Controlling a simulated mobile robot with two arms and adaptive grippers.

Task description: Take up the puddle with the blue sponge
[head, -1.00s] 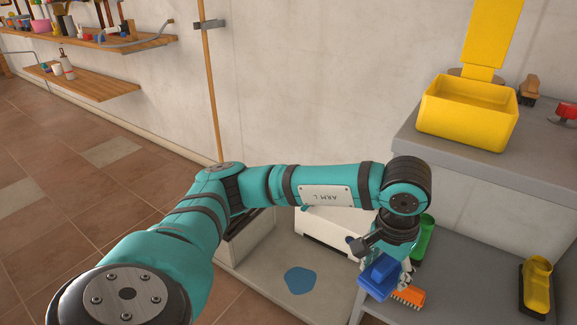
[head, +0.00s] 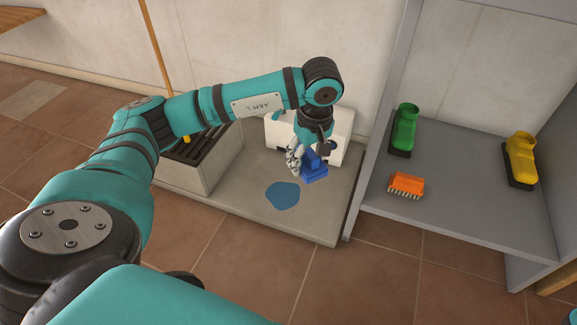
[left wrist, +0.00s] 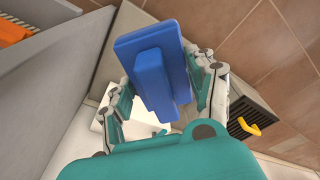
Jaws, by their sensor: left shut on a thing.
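The puddle (head: 283,195) is a flat blue patch on the pale grey slab (head: 215,200). The blue sponge (head: 314,173) is a blue block with a raised grip. My left gripper (head: 301,160) is shut on it and holds it to the right of the puddle in the head view, seemingly above the slab. In the left wrist view the sponge (left wrist: 152,62) sits between the fingers of my left gripper (left wrist: 160,92) and hides what lies behind it; the puddle does not show there. My right gripper is not in view.
A white box (head: 342,130) stands behind the sponge against the wall. A grated block (head: 205,165) stands at the slab's left.

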